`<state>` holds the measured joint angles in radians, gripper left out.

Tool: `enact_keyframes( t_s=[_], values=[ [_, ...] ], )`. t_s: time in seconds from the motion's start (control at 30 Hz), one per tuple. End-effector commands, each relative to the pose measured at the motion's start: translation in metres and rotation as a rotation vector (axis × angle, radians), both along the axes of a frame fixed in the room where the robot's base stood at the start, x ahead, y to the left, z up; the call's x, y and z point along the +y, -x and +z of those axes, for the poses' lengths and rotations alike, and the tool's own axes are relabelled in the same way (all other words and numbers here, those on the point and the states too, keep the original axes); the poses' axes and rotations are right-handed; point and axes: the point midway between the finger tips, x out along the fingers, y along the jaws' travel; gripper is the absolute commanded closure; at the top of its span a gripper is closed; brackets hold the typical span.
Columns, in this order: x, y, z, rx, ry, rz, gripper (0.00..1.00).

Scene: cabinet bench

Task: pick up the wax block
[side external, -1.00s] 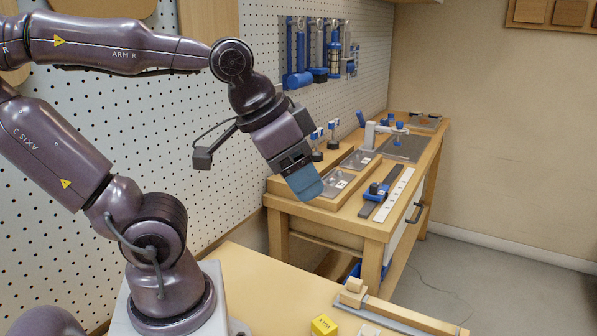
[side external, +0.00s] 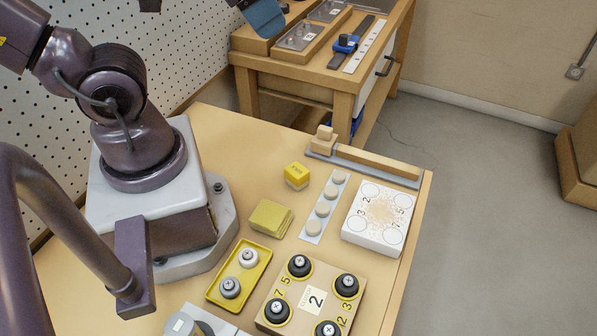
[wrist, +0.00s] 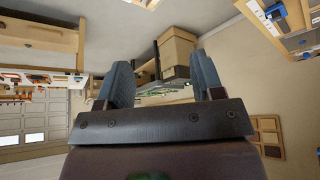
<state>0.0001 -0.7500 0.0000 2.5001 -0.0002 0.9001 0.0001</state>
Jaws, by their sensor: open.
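The wax block is a small yellow block (side external: 296,175) with dark lettering on top. It sits on the near table, right of my base, in the side external view. My gripper (side external: 263,18) is high at the top edge of that view, far above and beyond the block, and mostly cut off. In the wrist view my gripper (wrist: 163,80) shows two blue-grey fingers spread wide with nothing between them. The wrist view shows room walls and furniture; the wax block is not seen there.
An olive-yellow slab (side external: 270,218) lies near the block. A strip of round pegs (side external: 325,206), a white numbered block (side external: 378,217) and a wooden bar on a rail (side external: 365,163) stand to the right. A yellow tray (side external: 211,293) and a knobbed board (side external: 267,318) are in front.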

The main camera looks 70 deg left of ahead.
Motion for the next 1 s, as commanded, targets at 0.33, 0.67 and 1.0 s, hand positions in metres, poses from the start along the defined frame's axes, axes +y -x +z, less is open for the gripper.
enact_keyframes(
  t_s=[0.33,0.67,1.0],
  values=[
    [0.0,0.0,0.0,0.0,0.0,0.0,0.39],
    [0.0,0.0,0.0,0.0,0.0,0.0,0.34],
    [0.01,-0.015,-0.058,0.268,-0.025,0.015,0.34]
  ],
)
